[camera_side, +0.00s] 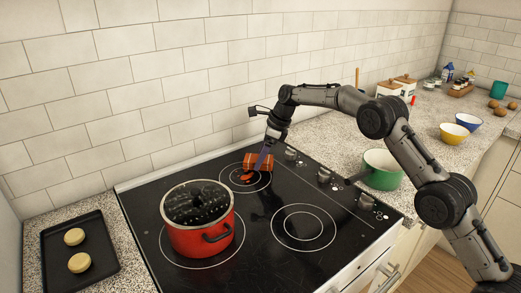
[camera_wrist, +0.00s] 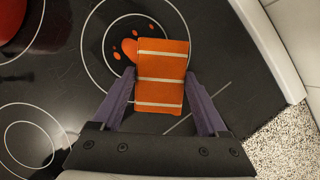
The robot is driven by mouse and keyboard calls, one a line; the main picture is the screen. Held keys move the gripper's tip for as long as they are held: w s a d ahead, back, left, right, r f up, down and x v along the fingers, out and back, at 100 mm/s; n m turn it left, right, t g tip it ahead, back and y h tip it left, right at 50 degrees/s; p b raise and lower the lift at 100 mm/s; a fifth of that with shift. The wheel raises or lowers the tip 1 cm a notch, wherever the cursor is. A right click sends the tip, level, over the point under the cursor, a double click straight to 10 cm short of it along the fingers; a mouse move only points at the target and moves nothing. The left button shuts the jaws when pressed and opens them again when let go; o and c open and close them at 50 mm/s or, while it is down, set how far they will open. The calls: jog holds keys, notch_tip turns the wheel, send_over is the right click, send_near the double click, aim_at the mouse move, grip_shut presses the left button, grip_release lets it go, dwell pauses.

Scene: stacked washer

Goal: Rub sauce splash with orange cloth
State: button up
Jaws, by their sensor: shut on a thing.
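The orange cloth (camera_wrist: 161,92) has pale stripes and is folded into a block. My gripper (camera_wrist: 160,80) is shut on it, with one purple finger on each side in the wrist view. In the side view my gripper (camera_side: 263,163) holds the cloth (camera_side: 262,160) over the back right ring of the black cooktop. The sauce splash (camera_wrist: 129,47) is a red-orange patch with several small drops inside that ring. The cloth covers or borders its right edge in the wrist view. I cannot tell whether the cloth touches the glass.
A green saucepan (camera_side: 381,169) stands on the counter to the right. A dark tray (camera_side: 80,277) with two pale rounds lies at far left. The front right ring (camera_side: 303,226) is clear.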

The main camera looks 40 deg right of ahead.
aim_at(237, 179)
jog(key=shift+f, duration=0.5)
jog(key=shift+a+f, duration=0.5)
jog(key=shift+a, duration=3.2)
jog(key=shift+d, duration=3.7)
jog(key=shift+s+a, duration=0.1)
jog(key=shift+s, duration=0.1)
jog(key=shift+a, duration=3.7)
jog(key=shift+d, duration=3.8)
jog(key=shift+r, duration=4.05)
